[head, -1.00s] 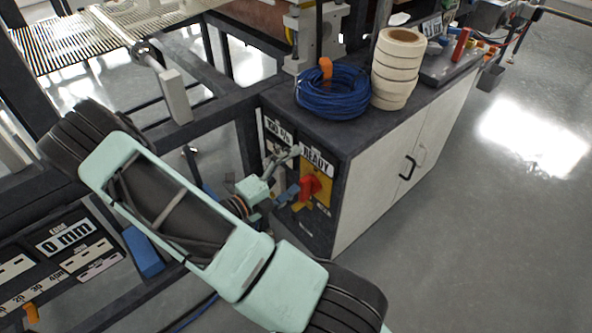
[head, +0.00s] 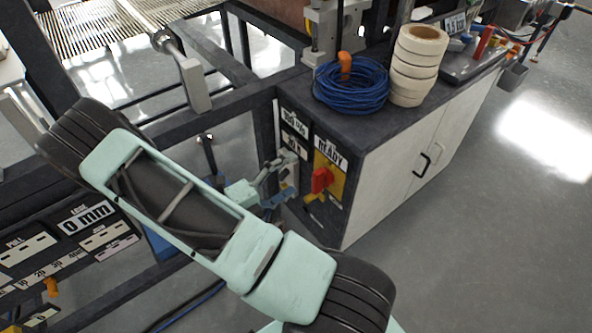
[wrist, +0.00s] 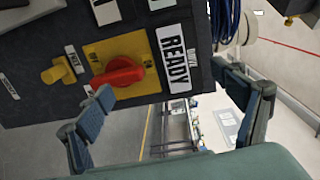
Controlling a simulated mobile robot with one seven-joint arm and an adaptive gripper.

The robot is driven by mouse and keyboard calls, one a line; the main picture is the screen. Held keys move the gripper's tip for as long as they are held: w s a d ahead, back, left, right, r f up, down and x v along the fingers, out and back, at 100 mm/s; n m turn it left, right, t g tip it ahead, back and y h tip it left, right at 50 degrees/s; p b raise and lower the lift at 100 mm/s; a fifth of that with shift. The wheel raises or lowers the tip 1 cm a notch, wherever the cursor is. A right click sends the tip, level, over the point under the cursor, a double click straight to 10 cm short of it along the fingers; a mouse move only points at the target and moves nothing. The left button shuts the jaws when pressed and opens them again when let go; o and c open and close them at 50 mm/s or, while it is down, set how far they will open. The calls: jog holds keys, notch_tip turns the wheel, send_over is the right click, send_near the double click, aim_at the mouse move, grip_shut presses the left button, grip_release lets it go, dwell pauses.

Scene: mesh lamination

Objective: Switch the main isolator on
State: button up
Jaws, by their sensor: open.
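The main isolator is a red rotary knob (head: 321,180) on a yellow plate (head: 328,165), on the end panel of the dark cabinet below a READY label. In the wrist view the red knob (wrist: 120,72) sits left of centre, its grip lying roughly across the picture. My gripper (head: 284,180) is open and empty, just left of the knob in the head view. In the wrist view my gripper (wrist: 163,82) has its fingers spread, the left fingertip close below the knob. I cannot tell whether it touches.
A yellow button (wrist: 57,71) sticks out beside the isolator plate. On the cabinet top are a blue cable coil (head: 350,88) and a stack of tape rolls (head: 416,62). A dark machine frame (head: 226,104) stands left of the panel. The floor (head: 470,230) to the right is clear.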

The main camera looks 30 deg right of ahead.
jog(key=shift+s+a, duration=0.15)
jog(key=shift+a, duration=2.3)
jog(key=shift+p, duration=0.4)
